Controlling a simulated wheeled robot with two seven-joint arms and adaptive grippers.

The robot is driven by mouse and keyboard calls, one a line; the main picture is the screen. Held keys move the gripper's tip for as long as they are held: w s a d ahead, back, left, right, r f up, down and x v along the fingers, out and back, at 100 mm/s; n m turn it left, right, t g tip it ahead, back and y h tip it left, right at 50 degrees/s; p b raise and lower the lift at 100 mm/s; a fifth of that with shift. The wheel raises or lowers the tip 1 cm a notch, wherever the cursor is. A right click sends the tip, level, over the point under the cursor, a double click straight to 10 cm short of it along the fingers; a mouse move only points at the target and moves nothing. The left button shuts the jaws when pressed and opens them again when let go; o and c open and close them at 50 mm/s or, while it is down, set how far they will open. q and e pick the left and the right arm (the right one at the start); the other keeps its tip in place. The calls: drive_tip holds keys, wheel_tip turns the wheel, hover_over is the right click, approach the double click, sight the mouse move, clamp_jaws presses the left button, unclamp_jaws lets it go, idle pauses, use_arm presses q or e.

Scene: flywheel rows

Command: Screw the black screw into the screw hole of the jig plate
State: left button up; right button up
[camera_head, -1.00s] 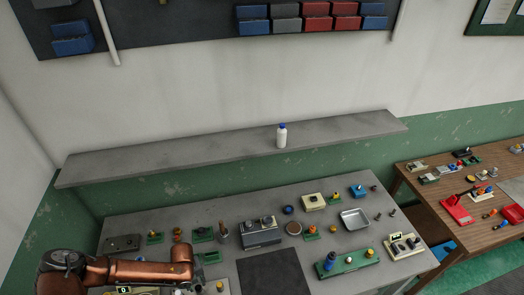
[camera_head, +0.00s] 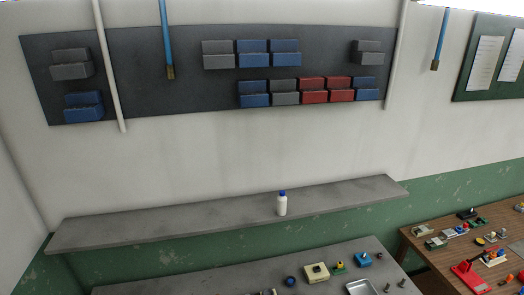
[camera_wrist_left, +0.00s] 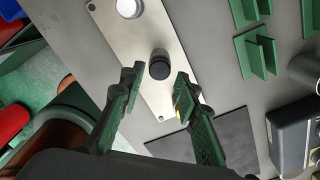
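In the left wrist view, my left gripper (camera_wrist_left: 157,82) is open, its two dark green fingers apart. A black, round-topped cylinder (camera_wrist_left: 160,66), which looks like the black screw, stands at the pale metal plate (camera_wrist_left: 178,98), likely the jig plate. It shows in the gap between the fingertips, with space on both sides. I cannot tell whether it sits in a hole or how far the fingertips are above it. A whitish round part (camera_wrist_left: 129,8) sits on the same plate at the top edge. My right gripper is in no view.
Green brackets (camera_wrist_left: 257,52) stand right of the plate, and a dark mat (camera_wrist_left: 210,145) lies below right. A grey machine block (camera_wrist_left: 297,135) is at the right edge. In the head view, a wall shelf (camera_head: 180,223) holds a white bottle (camera_head: 282,205) above the workbench (camera_head: 220,275).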

use_arm(q)
drive_tip(key=shift+f+b, duration=0.55)
drive_tip(key=shift+f, duration=0.85)
drive_tip(key=c, duration=0.8)
drive_tip(key=m, duration=0.3)
drive_tip(key=shift+p, duration=0.3)
clamp_jaws()
drive_tip(key=shift+m, duration=1.1)
drive_tip(key=shift+m, duration=1)
drive_tip(key=m, duration=0.3)
